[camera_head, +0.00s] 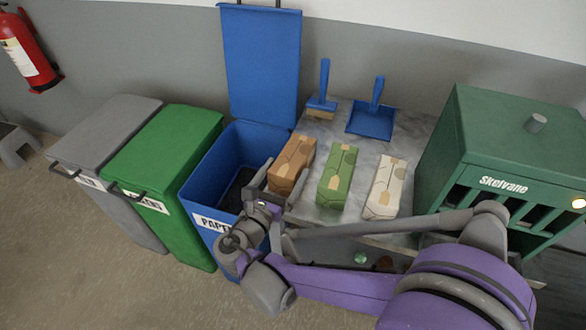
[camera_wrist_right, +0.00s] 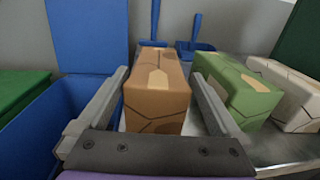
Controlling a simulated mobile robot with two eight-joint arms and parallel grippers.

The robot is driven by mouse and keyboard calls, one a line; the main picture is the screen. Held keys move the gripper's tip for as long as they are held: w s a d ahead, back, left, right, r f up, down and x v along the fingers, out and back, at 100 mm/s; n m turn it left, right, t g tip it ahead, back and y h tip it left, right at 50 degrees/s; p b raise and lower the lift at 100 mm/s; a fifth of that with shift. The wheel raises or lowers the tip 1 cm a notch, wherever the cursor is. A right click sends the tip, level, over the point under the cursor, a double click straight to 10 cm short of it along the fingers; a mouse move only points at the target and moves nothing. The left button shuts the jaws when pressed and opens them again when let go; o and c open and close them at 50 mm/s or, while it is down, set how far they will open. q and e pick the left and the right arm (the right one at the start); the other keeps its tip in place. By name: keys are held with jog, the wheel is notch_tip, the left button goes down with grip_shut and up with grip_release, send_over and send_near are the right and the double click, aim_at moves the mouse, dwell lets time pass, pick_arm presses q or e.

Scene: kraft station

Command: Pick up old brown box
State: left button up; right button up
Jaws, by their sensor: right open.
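The brown box (camera_head: 292,163) stands on the left end of the grey counter, beside the open blue bin. My right gripper (camera_head: 284,174) is open at its near end. In the right wrist view the brown box (camera_wrist_right: 157,95) lies between the two spread fingers of the right gripper (camera_wrist_right: 158,78), with a visible gap on the left and a narrower one on the right. The box looks upright and resting on the counter. My left gripper is not in view.
A green box (camera_head: 337,177) and a white box (camera_head: 384,188) stand to the right on the counter (camera_head: 345,120). A blue brush (camera_head: 322,103) and dustpan (camera_head: 371,122) lie behind. The green machine (camera_head: 500,140) bounds the right. The open blue bin (camera_head: 200,195) borders the left.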

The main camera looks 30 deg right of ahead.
aim_at(293, 158)
jog(key=x, duration=0.3)
jog(key=b+x, duration=0.1)
jog(key=x, duration=0.1)
jog(key=shift+w+d+f, duration=0.1)
jog(key=shift+w+f, duration=0.1)
jog(key=shift+f, duration=0.05)
jog(key=c, duration=1.1)
